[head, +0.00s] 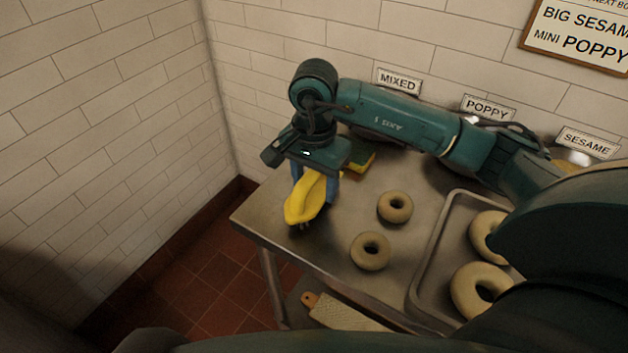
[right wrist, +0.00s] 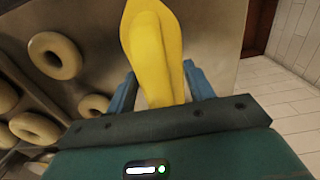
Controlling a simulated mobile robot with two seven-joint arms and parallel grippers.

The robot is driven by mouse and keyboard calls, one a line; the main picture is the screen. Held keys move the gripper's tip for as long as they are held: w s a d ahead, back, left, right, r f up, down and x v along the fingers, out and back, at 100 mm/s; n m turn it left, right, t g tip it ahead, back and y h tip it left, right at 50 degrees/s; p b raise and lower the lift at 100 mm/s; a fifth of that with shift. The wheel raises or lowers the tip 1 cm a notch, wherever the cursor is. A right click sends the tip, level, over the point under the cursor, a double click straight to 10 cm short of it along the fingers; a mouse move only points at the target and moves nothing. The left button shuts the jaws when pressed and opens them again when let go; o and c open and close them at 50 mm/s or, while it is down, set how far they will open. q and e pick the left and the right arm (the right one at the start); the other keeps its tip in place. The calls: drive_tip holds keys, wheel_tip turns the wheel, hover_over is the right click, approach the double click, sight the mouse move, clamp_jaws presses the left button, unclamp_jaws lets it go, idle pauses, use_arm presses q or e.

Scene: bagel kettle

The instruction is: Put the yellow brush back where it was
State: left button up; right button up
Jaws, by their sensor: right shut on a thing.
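The yellow brush (head: 306,199) is held by my right gripper (head: 316,180) at the left end of the steel table. Its dark bristles point down; I cannot tell whether they touch the table top. In the right wrist view the brush (right wrist: 153,50) lies between the two blue fingers of the right gripper (right wrist: 160,88), which are shut on it. My left gripper is not in view.
The steel table (head: 345,215) holds two loose bagels (head: 395,207) and a tray (head: 437,232) of bagels at the right. A yellow-green sponge (head: 361,161) lies behind the gripper. Labels for mixed, poppy and sesame hang on the back wall. A board (head: 340,313) lies below the table.

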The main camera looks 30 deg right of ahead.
drive_tip(key=shift+f, duration=0.35)
drive_tip(key=o, duration=1)
drive_tip(key=shift+c, duration=0.2)
drive_tip(key=shift+r, duration=0.3)
wheel_tip(320, 180, up, 12)
drive_tip(key=shift+f, duration=0.15)
